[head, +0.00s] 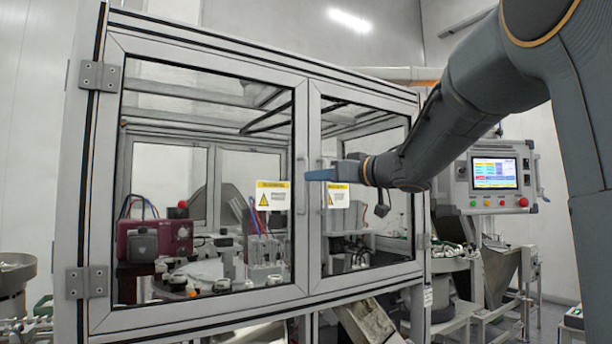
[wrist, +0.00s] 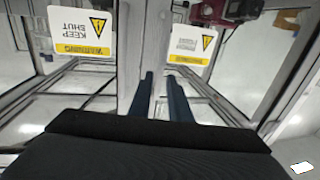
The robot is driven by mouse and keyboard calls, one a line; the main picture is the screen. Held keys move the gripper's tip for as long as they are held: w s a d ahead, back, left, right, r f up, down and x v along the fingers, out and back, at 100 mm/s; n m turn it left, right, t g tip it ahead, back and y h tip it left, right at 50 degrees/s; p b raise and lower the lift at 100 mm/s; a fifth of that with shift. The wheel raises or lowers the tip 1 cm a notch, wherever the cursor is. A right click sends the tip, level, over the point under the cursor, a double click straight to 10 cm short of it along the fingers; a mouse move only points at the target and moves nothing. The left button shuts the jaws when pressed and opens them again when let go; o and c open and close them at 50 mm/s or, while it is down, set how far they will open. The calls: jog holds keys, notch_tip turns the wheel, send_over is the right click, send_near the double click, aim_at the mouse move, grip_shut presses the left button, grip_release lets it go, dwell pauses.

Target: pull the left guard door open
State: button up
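The left guard door (head: 115,190) is a metal-framed clear panel on the left of the enclosure front and looks closed. Its hinges are on the left edge, and a slim vertical handle (head: 300,199) is on its right upright. My gripper (head: 309,175) reaches in from the right, its blue fingers pointing left at the handle's upper part.
The right guard door (head: 420,200), also looking closed, lies behind my arm, with a warning label (head: 336,195) near its handle. A similar label (head: 272,195) is on the left door. A control panel (head: 494,177) stands at right. Dark red equipment (head: 153,240) sits behind the left panel.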

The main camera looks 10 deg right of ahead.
send_over(306, 207)
jog(key=shift+w+d+p, duration=0.1)
jog(key=shift+w+p, duration=0.15)
jog(key=shift+p, duration=0.15)
grip_shut()
